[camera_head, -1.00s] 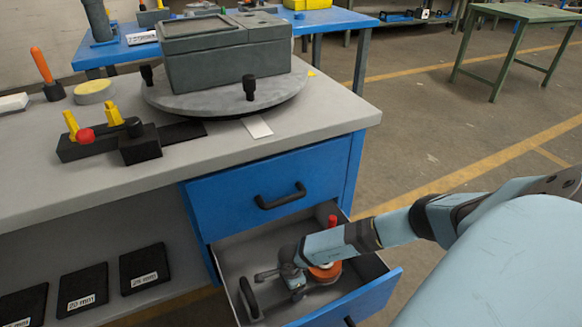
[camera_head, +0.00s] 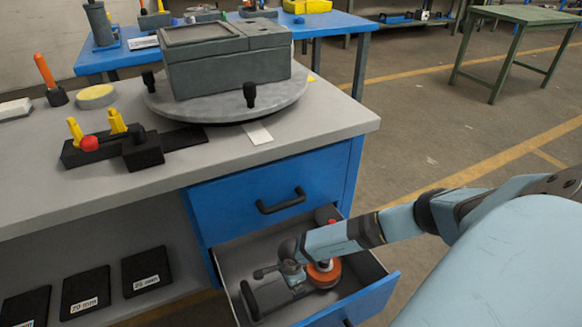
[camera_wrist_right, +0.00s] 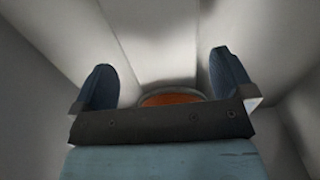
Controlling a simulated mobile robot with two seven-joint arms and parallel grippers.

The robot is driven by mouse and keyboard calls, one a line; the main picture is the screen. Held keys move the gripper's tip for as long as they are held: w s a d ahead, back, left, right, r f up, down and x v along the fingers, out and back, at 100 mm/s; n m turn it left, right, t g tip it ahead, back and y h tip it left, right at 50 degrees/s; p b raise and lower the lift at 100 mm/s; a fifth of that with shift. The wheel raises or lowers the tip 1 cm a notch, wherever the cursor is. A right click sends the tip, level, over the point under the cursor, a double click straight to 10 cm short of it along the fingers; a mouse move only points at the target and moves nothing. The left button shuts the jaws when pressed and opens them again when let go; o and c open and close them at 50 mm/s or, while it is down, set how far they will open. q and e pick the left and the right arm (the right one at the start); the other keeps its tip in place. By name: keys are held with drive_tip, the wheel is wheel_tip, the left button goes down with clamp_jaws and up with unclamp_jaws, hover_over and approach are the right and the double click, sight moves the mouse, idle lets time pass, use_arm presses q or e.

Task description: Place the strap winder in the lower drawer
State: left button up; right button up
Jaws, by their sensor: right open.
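The strap winder, with an orange disc (camera_head: 327,274), a red knob and grey-black parts, sits inside the open lower drawer (camera_head: 375,297). My right arm reaches over the drawer from the right and hides part of the winder. In the right wrist view my right gripper (camera_wrist_right: 165,84) has its two fingers wide apart with nothing between them. An orange rim (camera_wrist_right: 172,98) shows just beyond the gripper body, between pale drawer walls. I cannot tell whether the gripper touches the winder. My left gripper is not in view.
A closed blue upper drawer (camera_head: 270,190) with a black handle is above the open one. The worktop holds a grey box (camera_head: 225,65) on a round turntable (camera_head: 200,108) and a black fixture (camera_head: 115,145) with yellow clamps. Black labelled plates (camera_head: 147,272) lie on the shelf at left.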

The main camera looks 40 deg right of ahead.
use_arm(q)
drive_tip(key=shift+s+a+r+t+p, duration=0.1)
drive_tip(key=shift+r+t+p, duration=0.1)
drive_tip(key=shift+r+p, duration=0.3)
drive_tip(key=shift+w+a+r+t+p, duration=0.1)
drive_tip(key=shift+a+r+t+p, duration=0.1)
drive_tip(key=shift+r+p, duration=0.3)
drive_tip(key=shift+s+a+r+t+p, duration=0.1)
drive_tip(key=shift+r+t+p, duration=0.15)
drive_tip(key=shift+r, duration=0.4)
use_arm(e)
wheel_tip(320, 180, up, 8)
drive_tip(key=shift+r, duration=0.1)
